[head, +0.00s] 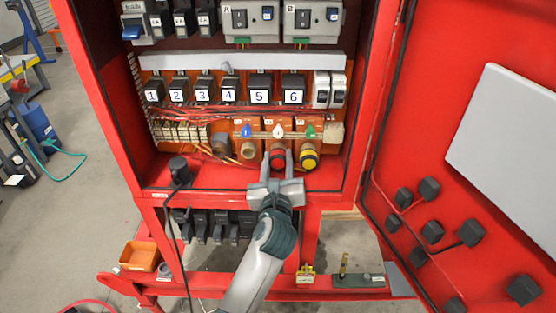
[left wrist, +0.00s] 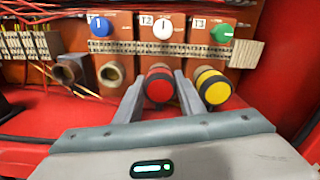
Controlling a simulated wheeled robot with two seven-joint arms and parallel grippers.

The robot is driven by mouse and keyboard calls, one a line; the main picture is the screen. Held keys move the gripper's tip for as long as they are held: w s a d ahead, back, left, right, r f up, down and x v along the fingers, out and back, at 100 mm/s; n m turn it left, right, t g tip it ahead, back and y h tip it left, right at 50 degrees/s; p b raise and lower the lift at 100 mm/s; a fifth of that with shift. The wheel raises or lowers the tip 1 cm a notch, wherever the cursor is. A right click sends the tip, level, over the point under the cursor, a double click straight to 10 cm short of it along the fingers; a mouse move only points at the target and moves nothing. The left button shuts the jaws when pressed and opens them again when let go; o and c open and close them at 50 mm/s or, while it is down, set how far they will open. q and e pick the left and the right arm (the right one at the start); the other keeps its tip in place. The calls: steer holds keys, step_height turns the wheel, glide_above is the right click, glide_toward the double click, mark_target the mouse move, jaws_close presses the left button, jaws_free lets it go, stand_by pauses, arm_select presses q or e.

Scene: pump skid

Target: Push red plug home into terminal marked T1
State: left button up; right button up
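The red plug (head: 278,154), with a black band, sticks out below the white T2 knob (head: 278,132); it also shows in the left wrist view (left wrist: 159,84). Below the blue knob (left wrist: 98,25), whose label is only partly readable, is an empty tan round socket (left wrist: 111,73). My left gripper (head: 277,167) faces the panel, its fingers on either side of the red plug. The left wrist view shows narrow gaps between fingers and plug, so it looks open. How deep the red plug sits is hidden. My right gripper is out of view.
A yellow-and-black plug (head: 309,159) sits close right of the red one, below the green T3 knob (head: 310,132). A grey round fitting (head: 221,144) is left of the empty socket. A black plug with cable (head: 179,170) stands on the ledge. The open red door (head: 430,150) bounds the right.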

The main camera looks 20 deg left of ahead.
mark_target(278, 163)
arm_select(q)
steer(key=c, duration=0.5)
steer(key=o, duration=0.4)
steer(key=c, duration=0.3)
steer(key=shift+s+d, duration=0.1)
steer(key=shift+s, duration=0.1)
steer(key=shift+v, duration=0.8)
steer(key=shift+s, duration=0.15)
steer(key=shift+p+v, duration=0.35)
steer(key=shift+v, duration=0.8)
